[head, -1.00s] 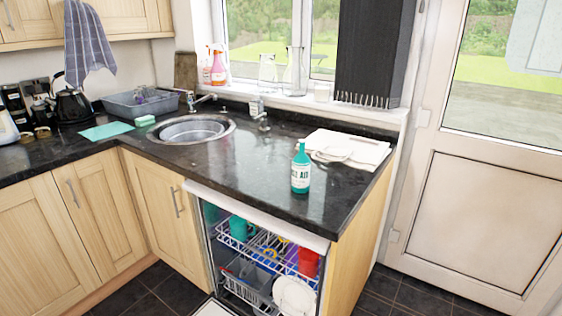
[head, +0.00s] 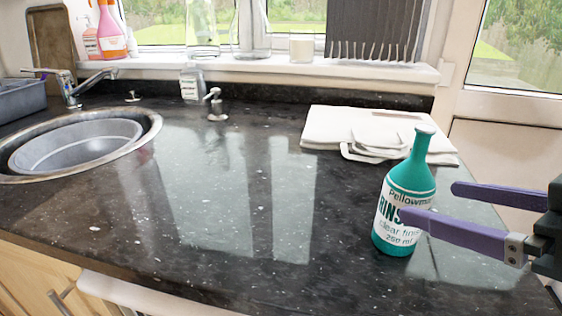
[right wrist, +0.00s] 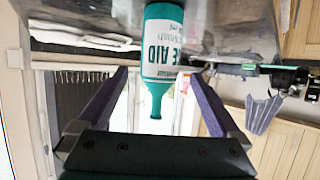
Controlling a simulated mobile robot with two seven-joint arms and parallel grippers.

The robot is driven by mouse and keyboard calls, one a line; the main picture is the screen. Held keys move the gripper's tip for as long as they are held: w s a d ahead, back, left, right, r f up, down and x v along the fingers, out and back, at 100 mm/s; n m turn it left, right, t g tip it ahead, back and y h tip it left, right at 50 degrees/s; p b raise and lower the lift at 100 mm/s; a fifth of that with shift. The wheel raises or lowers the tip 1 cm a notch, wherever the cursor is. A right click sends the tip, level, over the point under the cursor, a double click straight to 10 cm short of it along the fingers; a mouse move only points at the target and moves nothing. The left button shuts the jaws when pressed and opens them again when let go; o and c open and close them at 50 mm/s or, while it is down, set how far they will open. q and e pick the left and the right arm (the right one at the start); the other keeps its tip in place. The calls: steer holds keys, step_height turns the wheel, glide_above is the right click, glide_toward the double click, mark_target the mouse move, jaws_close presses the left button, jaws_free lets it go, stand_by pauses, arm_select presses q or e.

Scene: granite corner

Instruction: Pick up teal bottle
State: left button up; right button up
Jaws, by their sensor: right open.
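The teal bottle (head: 410,178) stands upright on the dark speckled counter (head: 215,210), towards its right end. The nearer finger overlaps the bottle's label in the head view; the farther finger is to the right of the bottle. In the right wrist view the bottle (right wrist: 165,32) appears upside down, between the open fingers (right wrist: 158,75). I cannot tell whether either finger touches it. My left gripper is not in view.
Folded white cloths (head: 345,127) lie behind the bottle. A soap dispenser (head: 215,105) and a sink (head: 140,128) with a grey bowl are to the left. Glassware and a white candle-like jar (head: 301,48) stand on the windowsill. The counter's middle is clear.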

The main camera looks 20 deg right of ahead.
mark_target(387, 189)
steer(key=x, duration=0.2)
steer(key=shift+w+f, duration=0.2)
steer(key=shift+f, duration=0.1)
steer(key=shift+b+x, duration=0.7)
steer(key=shift+x, duration=2.55)
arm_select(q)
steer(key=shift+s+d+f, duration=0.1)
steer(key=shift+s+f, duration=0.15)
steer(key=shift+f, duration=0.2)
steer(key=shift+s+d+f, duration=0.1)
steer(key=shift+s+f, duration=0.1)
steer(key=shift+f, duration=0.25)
arm_select(e)
steer(key=shift+r, duration=0.15)
steer(key=shift+r, duration=0.1)
jaws_close()
